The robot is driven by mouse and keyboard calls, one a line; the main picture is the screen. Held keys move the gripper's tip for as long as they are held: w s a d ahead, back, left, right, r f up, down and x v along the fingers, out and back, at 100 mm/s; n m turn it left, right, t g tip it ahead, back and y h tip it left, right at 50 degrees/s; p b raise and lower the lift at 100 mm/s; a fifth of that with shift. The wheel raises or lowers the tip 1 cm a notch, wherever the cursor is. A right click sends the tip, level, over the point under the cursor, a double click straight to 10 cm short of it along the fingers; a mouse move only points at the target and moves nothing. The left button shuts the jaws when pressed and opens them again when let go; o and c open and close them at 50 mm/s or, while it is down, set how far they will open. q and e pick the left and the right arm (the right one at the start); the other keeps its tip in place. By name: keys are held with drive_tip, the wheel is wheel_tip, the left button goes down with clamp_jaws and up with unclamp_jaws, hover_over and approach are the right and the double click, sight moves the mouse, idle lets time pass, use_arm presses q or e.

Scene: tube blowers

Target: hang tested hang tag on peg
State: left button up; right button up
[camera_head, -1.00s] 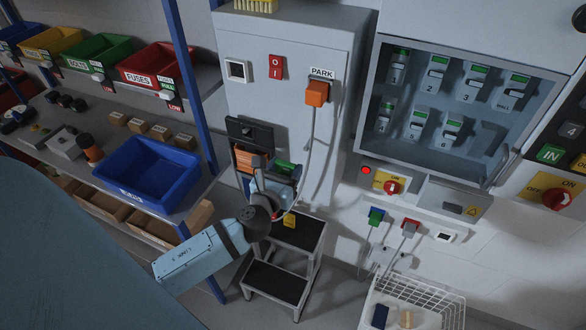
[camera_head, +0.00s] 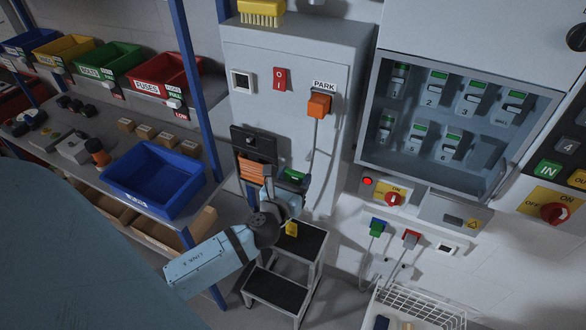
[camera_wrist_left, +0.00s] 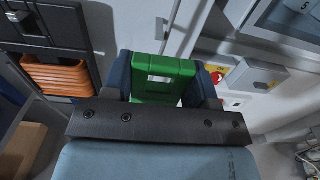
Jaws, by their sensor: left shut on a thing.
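My left gripper (camera_head: 293,182) is shut on a green tag (camera_head: 294,175) in front of the grey cabinet. The wrist view shows the green tag (camera_wrist_left: 166,76) between the two dark fingers, with a small pale window in its face. A dark panel (camera_head: 246,133) with orange tags (camera_head: 252,172) hanging on it is to the left of the gripper. The wrist view also shows the panel (camera_wrist_left: 85,50) and the stacked orange tags (camera_wrist_left: 58,75). The green tag is apart from the panel. I cannot make out a bare peg clearly. My right gripper is not in view.
A step stool (camera_head: 275,288) stands below my gripper. A shelf with a blue bin (camera_head: 150,180) is at the left, beside a blue post (camera_head: 195,85). An orange PARK plug (camera_head: 319,104) with a hanging cable is above right. A wire basket (camera_head: 420,305) is at lower right.

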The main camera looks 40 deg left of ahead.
sight(315, 149)
use_arm(q)
drive_tip(key=shift+p+x, duration=0.6)
drive_tip(key=shift+x, duration=4.2)
drive_tip(key=shift+w+a+f, duration=0.1)
drive_tip(key=shift+f, duration=0.4)
drive_tip(key=o, duration=1)
drive_tip(key=shift+b+v, duration=1.45)
drive_tip(key=shift+v, duration=5.4)
